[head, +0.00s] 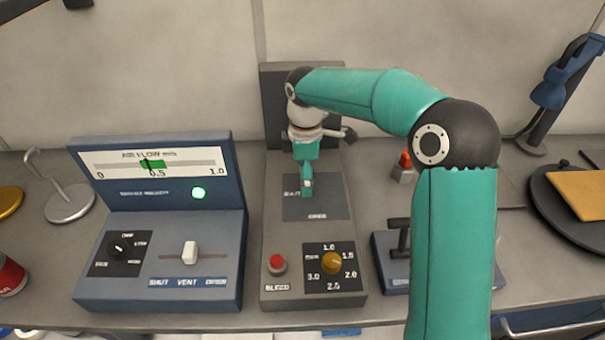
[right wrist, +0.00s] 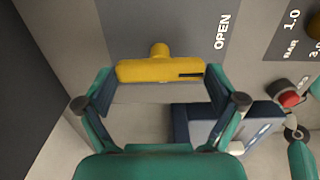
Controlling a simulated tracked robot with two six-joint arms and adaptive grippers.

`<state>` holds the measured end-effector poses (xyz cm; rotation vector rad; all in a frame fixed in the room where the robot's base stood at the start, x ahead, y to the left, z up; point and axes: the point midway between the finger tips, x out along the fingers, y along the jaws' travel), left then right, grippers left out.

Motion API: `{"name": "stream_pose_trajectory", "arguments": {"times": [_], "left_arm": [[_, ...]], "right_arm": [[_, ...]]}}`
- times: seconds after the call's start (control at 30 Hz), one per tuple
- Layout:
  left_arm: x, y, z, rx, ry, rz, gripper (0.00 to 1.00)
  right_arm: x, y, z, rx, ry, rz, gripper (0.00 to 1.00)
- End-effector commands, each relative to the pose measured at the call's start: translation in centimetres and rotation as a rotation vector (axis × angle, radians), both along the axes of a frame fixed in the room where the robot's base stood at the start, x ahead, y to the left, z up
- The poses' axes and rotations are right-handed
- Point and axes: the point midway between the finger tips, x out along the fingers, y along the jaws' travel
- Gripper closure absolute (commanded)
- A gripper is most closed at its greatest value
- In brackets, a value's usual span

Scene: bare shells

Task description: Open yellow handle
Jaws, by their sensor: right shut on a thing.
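The yellow handle (right wrist: 160,71) is a short bar on a stem on the grey panel, seen in the right wrist view. The word OPEN is printed on the panel just beyond its right end. My right gripper (right wrist: 160,84) has one finger against each end of the bar and is shut on it. In the head view my right gripper (head: 307,188) reaches down onto the middle console (head: 273,215), and hides the handle there. My left gripper is not in view.
The middle console also has a red button (head: 277,262) and an ochre dial (head: 332,262) towards its front. A blue air-flow unit (head: 225,225) stands close on the left. A smaller unit with a dark lever (head: 398,238) is on the right, partly behind my arm.

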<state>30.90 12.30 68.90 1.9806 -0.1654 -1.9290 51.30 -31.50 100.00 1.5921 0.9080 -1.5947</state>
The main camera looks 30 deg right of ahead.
Motion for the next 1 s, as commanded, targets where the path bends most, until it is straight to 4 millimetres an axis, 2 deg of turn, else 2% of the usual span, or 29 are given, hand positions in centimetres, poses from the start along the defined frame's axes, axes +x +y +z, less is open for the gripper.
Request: {"name": "stream_pose_trajectory", "arguments": {"times": [0.2, 0.23, 0.27, 0.67, 0.87, 1.0], "left_arm": [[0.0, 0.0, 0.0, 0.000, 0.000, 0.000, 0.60], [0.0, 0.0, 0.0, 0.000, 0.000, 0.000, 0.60], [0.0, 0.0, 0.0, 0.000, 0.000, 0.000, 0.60], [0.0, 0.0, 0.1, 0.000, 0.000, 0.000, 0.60], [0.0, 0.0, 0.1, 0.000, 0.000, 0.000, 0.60], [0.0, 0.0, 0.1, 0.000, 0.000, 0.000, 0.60]], "right_arm": [[0.3, -0.2, 0.3, -0.006, -0.015, 0.003, 0.41], [0.3, -0.2, 0.3, -0.006, -0.015, 0.003, 0.01], [0.3, -0.2, 0.3, -0.007, -0.016, 0.003, 0.00], [0.2, -0.1, 0.8, -0.004, -0.010, 0.001, 0.00], [0.3, -0.1, 3.6, -0.003, -0.013, 0.001, 0.00], [0.4, 0.0, 6.5, -0.005, -0.014, 0.001, 0.00]]}}
